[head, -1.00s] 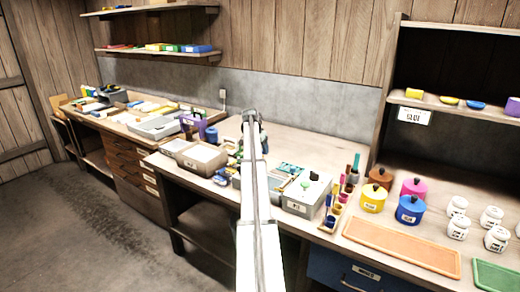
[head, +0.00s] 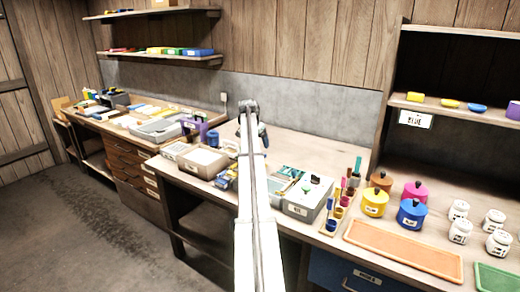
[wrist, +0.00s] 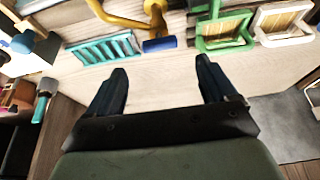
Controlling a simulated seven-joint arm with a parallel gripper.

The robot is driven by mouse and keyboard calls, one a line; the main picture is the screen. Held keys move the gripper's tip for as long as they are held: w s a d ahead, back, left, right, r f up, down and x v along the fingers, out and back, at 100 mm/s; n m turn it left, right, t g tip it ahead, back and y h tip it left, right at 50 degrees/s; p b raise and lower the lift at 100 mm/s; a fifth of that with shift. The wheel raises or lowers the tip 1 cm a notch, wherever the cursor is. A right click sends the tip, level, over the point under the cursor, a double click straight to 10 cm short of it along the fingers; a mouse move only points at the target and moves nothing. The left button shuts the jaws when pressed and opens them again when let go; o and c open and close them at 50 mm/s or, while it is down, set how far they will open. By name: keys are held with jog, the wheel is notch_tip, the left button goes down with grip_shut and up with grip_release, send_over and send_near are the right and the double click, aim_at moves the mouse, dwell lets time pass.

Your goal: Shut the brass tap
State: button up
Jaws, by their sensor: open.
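A brass-yellow bent pipe with a knob (wrist: 155,10) shows at the top middle of the wrist view and looks like the tap; its upper part is cut off by the frame. I cannot tell how its handle is turned. I cannot make the tap out in the head view, where my arm covers part of the bench. My gripper (wrist: 160,68) is open, with two dark fingers apart and nothing between them. The pipe lies beyond the fingertips, apart from them. In the head view my gripper (head: 262,136) is small and mostly hidden at the arm's far end.
Near the pipe are a teal rack (wrist: 104,48), a blue block (wrist: 160,44), a green frame (wrist: 224,34) and a white frame (wrist: 285,22). On the bench stand a grey box (head: 305,200), a yellow pot (head: 373,203) and an orange tray (head: 403,250).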

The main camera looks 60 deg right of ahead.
jog(key=v, duration=0.6)
jog(key=shift+a+r, duration=0.2)
jog(key=shift+r, duration=0.1)
